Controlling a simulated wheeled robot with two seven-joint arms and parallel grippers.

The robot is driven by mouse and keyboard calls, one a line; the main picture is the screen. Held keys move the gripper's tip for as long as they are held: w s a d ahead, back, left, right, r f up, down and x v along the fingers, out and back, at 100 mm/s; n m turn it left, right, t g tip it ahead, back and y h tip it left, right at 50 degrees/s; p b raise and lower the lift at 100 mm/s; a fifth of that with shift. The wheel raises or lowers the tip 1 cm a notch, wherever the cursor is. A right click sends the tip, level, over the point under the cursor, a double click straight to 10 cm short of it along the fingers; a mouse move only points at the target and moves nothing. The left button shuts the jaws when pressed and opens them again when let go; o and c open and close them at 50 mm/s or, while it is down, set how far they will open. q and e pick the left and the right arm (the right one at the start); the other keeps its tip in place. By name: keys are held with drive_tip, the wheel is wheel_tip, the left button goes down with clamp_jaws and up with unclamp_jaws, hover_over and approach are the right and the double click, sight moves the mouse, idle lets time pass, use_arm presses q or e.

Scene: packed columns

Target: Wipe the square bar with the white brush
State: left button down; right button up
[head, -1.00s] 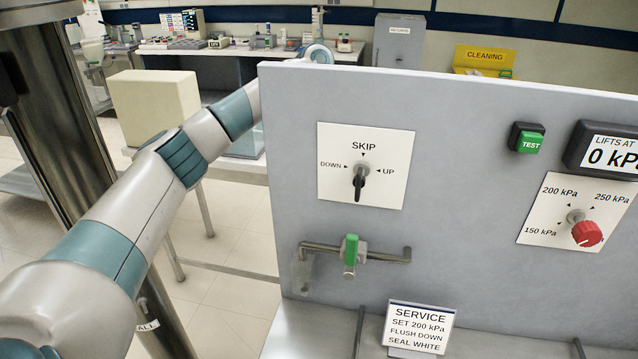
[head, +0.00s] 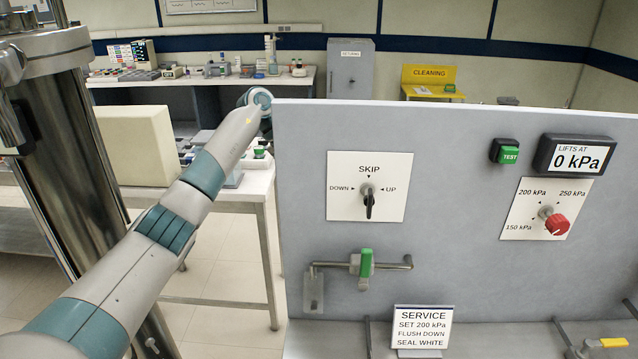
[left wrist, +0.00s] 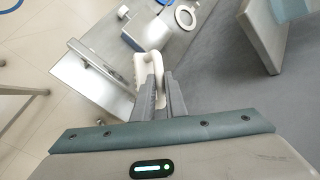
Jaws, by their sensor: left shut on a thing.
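My left gripper (left wrist: 160,98) shows in the left wrist view, with its two grey fingers shut on the white brush (left wrist: 151,63). The brush is a pale piece with a curved handle, held just beyond the fingertips. Its bristles cannot be made out. It appears over a grey metal surface (left wrist: 88,72), but I cannot tell whether it touches it. In the head view my left arm reaches behind the grey panel, which hides the gripper and brush. I cannot pick out the square bar in either view. My right gripper is not in view.
A cream block (head: 137,146) stands on a table at left.

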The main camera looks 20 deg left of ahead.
use_arm(q)
drive_tip(key=shift+d, duration=0.1)
drive_tip(key=shift+f, duration=0.15)
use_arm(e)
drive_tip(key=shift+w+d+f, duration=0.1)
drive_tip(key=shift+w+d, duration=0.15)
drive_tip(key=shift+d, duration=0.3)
